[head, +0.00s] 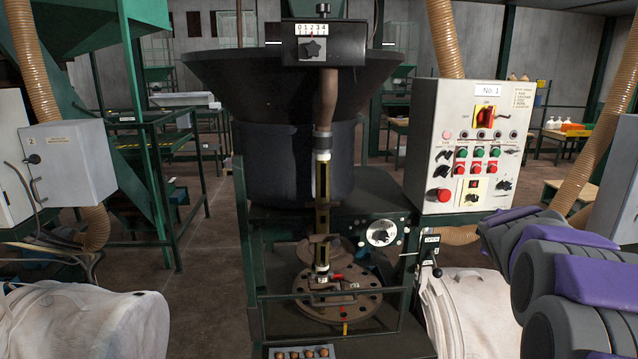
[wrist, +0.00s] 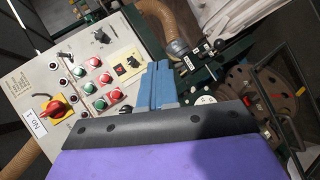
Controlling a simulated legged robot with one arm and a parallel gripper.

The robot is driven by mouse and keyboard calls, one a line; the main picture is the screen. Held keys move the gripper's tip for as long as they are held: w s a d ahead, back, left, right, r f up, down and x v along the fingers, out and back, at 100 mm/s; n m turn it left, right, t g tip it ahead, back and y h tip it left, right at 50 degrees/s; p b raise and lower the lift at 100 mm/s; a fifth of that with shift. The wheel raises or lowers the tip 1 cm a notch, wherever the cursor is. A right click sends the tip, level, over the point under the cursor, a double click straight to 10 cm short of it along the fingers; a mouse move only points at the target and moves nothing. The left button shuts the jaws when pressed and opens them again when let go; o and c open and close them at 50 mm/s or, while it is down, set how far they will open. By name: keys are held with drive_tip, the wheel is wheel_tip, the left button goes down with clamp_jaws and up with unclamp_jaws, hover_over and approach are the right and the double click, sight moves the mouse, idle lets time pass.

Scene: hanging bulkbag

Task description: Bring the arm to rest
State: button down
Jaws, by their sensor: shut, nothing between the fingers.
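My gripper (wrist: 158,68) shows in the wrist view as two blue fingers close together, with nothing between them. It is in front of the control panel (wrist: 75,85), which looks tilted in that view, and apart from it as far as I can tell. My purple and grey arm is folded at the right edge of the head view, where the gripper itself is not visible. In the head view the cream control panel (head: 468,150) carries buttons and a red and yellow switch.
A dark hopper machine (head: 300,160) with a round flanged plate (head: 345,308) stands ahead. White bulk bags lie at the lower left (head: 85,325) and right (head: 465,310). A grey box (head: 68,165) and green frame (head: 165,200) stand left. Bare floor (head: 205,270) shows between.

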drive_tip(key=s+a+f+m+g+y, duration=0.2)
drive_tip(key=s+a+f, duration=0.4)
drive_tip(key=s, duration=0.9)
drive_tip(key=s+a+f+m+g+y, duration=0.2)
drive_tip(key=s+a+f+m+g, duration=0.2)
drive_tip(key=s+a, duration=0.7)
drive_tip(key=s+a+f+m+g+y, duration=0.2)
drive_tip(key=s+a+f+m+g, duration=0.2)
drive_tip(key=s, duration=1.6)
drive_tip(key=a+f+g, duration=0.2)
drive_tip(key=a+f, duration=0.2)
drive_tip(key=a, duration=0.1)
drive_tip(key=shift+s, duration=0.4)
